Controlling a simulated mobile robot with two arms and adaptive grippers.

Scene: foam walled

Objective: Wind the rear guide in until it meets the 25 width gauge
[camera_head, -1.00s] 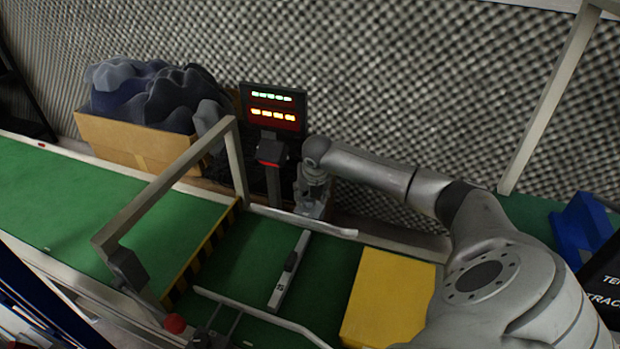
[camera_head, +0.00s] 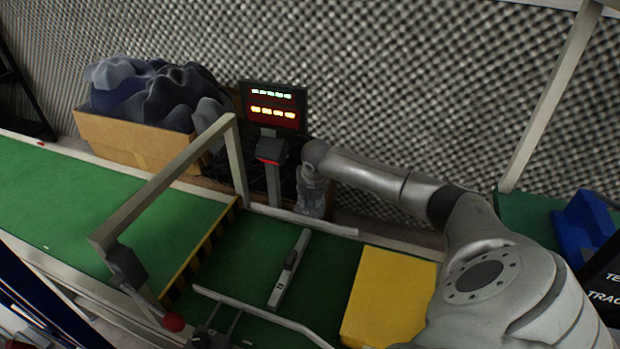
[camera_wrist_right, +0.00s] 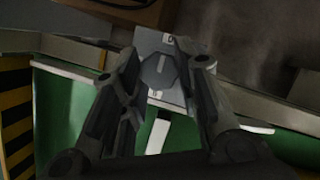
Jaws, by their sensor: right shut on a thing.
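The rear guide (camera_head: 335,229) is a pale rail along the far edge of the green belt; it also shows in the wrist view (camera_wrist_right: 250,123). A pale bar with a dark block, apparently the width gauge (camera_head: 275,296), lies across the belt. Its far end is close to the rear guide; I cannot tell whether they touch. My right gripper (camera_head: 312,208) is behind the rear guide. In the right wrist view its fingers are around a grey faceted knob (camera_wrist_right: 158,71) with a pale line, shut on it. Any mark reading 25 is illegible. My left gripper is not in view.
A pale frame (camera_head: 165,185) arches over the belt at left. A display (camera_head: 272,107) with green and amber lights stands behind. A curved front guide (camera_head: 265,313) runs along the near side. A yellow block (camera_head: 390,300) sits right of the gauge. A red button (camera_head: 173,322) is at the near edge.

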